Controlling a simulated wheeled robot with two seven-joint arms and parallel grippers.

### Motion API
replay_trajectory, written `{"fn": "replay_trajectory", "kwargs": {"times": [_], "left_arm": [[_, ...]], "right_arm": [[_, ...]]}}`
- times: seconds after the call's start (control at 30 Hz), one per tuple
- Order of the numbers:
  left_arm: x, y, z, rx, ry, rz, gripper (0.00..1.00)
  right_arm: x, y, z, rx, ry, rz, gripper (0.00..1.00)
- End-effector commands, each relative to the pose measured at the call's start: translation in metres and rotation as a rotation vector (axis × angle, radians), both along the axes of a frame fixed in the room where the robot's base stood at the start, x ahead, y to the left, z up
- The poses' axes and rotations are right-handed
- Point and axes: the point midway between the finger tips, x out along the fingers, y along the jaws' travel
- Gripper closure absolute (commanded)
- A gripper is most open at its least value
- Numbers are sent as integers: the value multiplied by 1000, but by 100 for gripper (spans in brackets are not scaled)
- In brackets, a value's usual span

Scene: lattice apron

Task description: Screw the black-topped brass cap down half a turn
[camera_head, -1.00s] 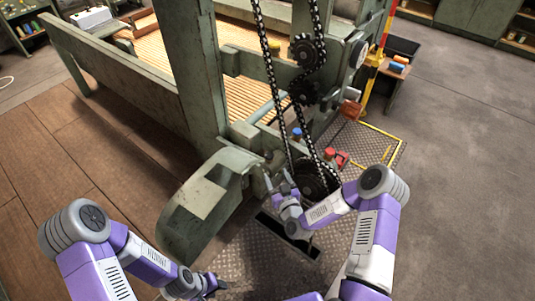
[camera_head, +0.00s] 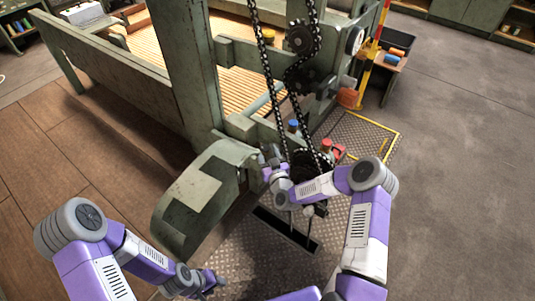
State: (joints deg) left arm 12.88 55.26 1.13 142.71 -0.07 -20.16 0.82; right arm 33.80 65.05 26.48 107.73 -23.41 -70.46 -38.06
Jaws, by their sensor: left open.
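I cannot clearly make out the black-topped brass cap; the spot beside the machine's green curved guard (camera_head: 205,195) is small and partly covered by my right wrist. My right gripper (camera_head: 268,162) is at the right end of that guard, close to the machine and left of the lower chain sprocket. Its fingers are too small and covered to show whether they hold anything. My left gripper (camera_head: 215,281) is open and empty, low in the picture over the metal floor plate, well away from the machine's fittings.
Black chains (camera_head: 279,95) run down to the sprockets, close to my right wrist. A blue cap (camera_head: 293,125) and a red cap (camera_head: 326,145) stand behind it. A dark floor slot (camera_head: 286,229) lies below. The grey floor (camera_head: 455,180) at the right is clear.

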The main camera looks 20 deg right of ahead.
Motion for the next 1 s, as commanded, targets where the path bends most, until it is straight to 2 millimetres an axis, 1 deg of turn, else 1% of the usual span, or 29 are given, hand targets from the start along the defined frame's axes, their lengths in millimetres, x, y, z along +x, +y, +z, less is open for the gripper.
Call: {"fn": "replay_trajectory", "kwargs": {"times": [0.03, 0.27, 0.47, 0.67, 0.87, 1.0], "left_arm": [[0, 0, 0, 0, 0, 0, 57], [0, 0, 0, 0, 0, 0, 57], [0, 0, 0, 0, 0, 0, 57], [0, 0, 2, 0, 0, 0, 57], [0, 0, 5, 0, 0, 0, 57], [0, 0, 6, 0, 0, 0, 57]], "right_arm": [[0, 0, 0, 0, 0, 0, 55], [0, 0, 0, 0, 1, 0, 90], [0, 1, 0, 0, 2, -11, 91], [0, 4, 0, 1, 2, -76, 91], [0, 9, 0, 1, 1, -213, 91], [1, 11, 0, -2, 0, -343, 91]]}}
